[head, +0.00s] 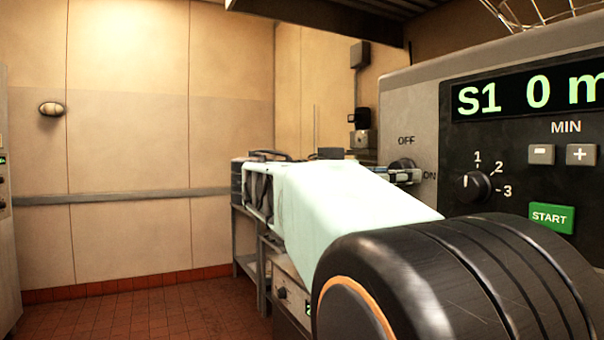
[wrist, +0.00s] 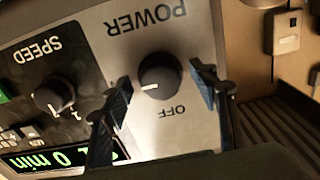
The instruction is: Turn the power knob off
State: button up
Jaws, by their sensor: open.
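The power knob (wrist: 160,75) is round and dark, on a light grey panel marked POWER and OFF in the wrist view. Its white mark points left in that view, away from the OFF label and toward the left finger. The knob also shows in the head view (head: 403,164), between the OFF and ON labels and partly covered by my gripper. My gripper (wrist: 161,76) is open, with one finger on each side of the knob. A gap shows between the knob and each finger. The left finger hides part of the panel, and no ON label shows in the wrist view.
The speed knob (head: 473,186), marked 1 to 3, sits right of the power knob. A display (head: 530,95) reads "S1 0 m", above minus and plus buttons and a green START button (head: 551,217). A wire basket (head: 525,12) is above the machine. Tiled floor is open at left.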

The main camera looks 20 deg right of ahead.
jog(key=shift+c, duration=0.2)
jog(key=c, duration=1.1)
jog(key=shift+s+r+n+p, duration=0.1)
jog(key=shift+n+p, duration=0.75)
jog(key=shift+n, duration=3.65)
jog(key=shift+s+r+n+p, duration=0.1)
jog(key=shift+n+p, duration=0.75)
jog(key=shift+n, duration=3.65)
